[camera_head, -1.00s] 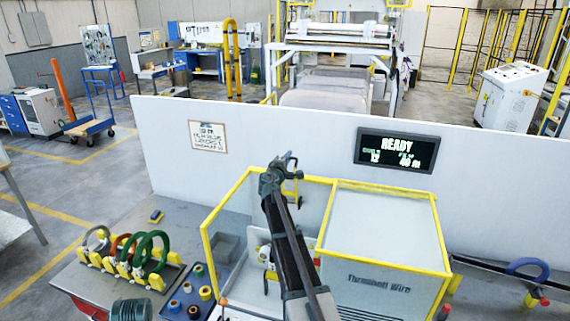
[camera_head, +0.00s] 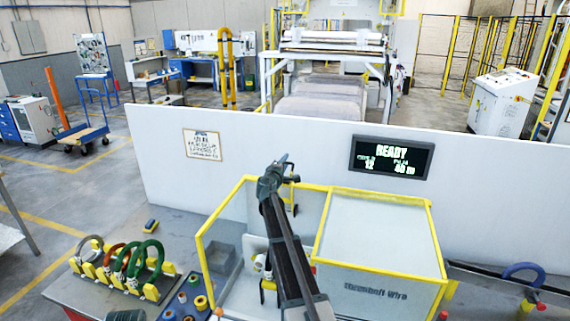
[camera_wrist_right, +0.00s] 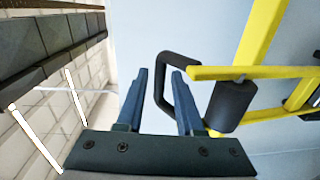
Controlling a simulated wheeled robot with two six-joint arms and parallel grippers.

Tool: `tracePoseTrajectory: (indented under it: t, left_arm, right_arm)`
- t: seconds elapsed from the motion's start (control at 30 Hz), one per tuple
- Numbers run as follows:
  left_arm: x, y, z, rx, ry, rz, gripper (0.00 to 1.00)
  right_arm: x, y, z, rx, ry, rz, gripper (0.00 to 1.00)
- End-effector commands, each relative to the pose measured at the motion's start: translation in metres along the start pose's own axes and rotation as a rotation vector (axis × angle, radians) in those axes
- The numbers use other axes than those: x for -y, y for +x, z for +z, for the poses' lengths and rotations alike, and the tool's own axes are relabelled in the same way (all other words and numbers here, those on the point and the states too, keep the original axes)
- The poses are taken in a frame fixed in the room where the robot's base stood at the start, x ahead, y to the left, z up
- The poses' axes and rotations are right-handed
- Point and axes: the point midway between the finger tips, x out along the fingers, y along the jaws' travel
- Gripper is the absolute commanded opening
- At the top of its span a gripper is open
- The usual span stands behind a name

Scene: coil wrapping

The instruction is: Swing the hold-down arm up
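My right gripper (camera_head: 286,161) is at the top of the yellow-framed guard, its arm reaching up over the machine. In the right wrist view the gripper (camera_wrist_right: 160,72) has its two blue fingers apart. A black loop handle (camera_wrist_right: 162,62) on the yellow frame (camera_wrist_right: 262,40) shows between and beyond the fingers, partly behind the right one. I cannot tell if they touch. The guard (camera_head: 228,190) has an open-looking left side and a closed box on the right. I cannot make out the hold-down arm; my arm hides much of the machine. My left gripper is not in view.
A rack (camera_head: 110,282) with several coloured coils stands at left. A blue tray (camera_head: 185,300) with small spools is beside the machine. A white wall (camera_head: 300,145) with a READY display (camera_head: 391,157) stands close behind the guard. A blue coil (camera_head: 524,272) lies at right.

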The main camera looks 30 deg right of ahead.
Motion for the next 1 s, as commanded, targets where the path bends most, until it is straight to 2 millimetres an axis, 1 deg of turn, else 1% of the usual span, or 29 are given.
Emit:
tracePoseTrajectory:
  t: [0.3,0.37,0.43,0.57,0.8,0.9,1.0]
  left_arm:
    - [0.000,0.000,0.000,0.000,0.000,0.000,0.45]
    - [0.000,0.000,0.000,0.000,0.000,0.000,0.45]
    - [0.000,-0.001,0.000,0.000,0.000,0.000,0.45]
    - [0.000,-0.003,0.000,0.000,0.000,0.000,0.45]
    - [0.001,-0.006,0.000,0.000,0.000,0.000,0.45]
    - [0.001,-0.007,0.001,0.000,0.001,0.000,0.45]
    - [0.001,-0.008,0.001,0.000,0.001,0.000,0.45]
  right_arm:
    - [0.000,-0.001,0.000,0.000,-0.001,0.000,0.44]
    - [0.000,-0.004,0.000,0.000,-0.001,0.000,0.44]
    - [0.000,-0.012,0.001,0.000,-0.002,0.000,0.44]
    - [-0.001,-0.036,0.002,-0.001,-0.002,0.001,0.44]
    - [-0.001,-0.090,0.002,-0.002,-0.002,0.000,0.44]
    - [0.000,-0.108,0.002,-0.001,-0.002,0.000,0.44]
    - [0.000,-0.122,0.001,-0.001,-0.001,0.000,0.44]
